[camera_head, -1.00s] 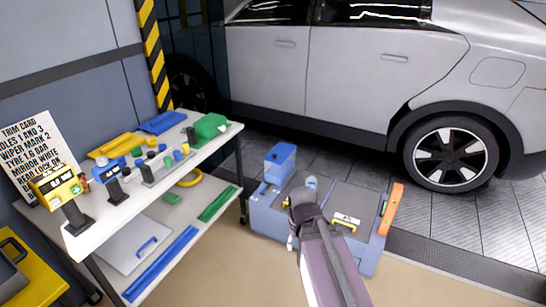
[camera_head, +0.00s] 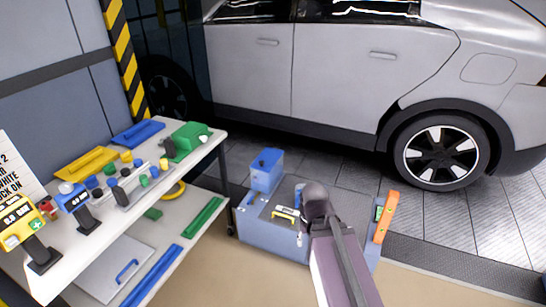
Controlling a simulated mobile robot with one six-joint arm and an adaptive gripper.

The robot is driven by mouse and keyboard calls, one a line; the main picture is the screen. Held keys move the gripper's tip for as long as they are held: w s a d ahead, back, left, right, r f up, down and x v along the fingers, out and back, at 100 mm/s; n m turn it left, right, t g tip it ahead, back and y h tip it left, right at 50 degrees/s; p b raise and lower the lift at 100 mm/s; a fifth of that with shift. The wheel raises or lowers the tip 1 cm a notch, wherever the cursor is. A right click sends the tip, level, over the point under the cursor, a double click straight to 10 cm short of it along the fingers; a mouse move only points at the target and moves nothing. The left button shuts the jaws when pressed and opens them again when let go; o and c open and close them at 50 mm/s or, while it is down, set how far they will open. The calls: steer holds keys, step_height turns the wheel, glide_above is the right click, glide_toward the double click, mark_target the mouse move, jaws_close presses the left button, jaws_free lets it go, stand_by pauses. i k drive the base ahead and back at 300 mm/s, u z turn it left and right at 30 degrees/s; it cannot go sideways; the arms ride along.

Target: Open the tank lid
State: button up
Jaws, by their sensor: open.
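A blue box-shaped tank (camera_head: 265,177) stands upright at the back left corner of a low grey-blue unit (camera_head: 255,237) on the floor. Its top looks closed, with a small dark spot on it. The unit's top has a dark panel with a yellow handle (camera_head: 285,214) and a white label, left of my arm. I cannot tell which cover is the tank lid. My arm reaches in from the bottom and ends at a dark rounded joint over the unit's middle. My gripper's fingers are hidden, and part of the unit's top is behind the arm.
An orange tool (camera_head: 386,215) leans at the unit's right end. A white two-level bench (camera_head: 205,160) with several coloured tools and displays stands at left. A silver car (camera_head: 340,85) stands behind. Beige floor (camera_head: 215,275) is clear in front.

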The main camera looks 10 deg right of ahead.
mark_target(268, 158)
steer(key=z, duration=0.1)
steer(key=i, duration=1.45)
steer(key=u, duration=0.3)
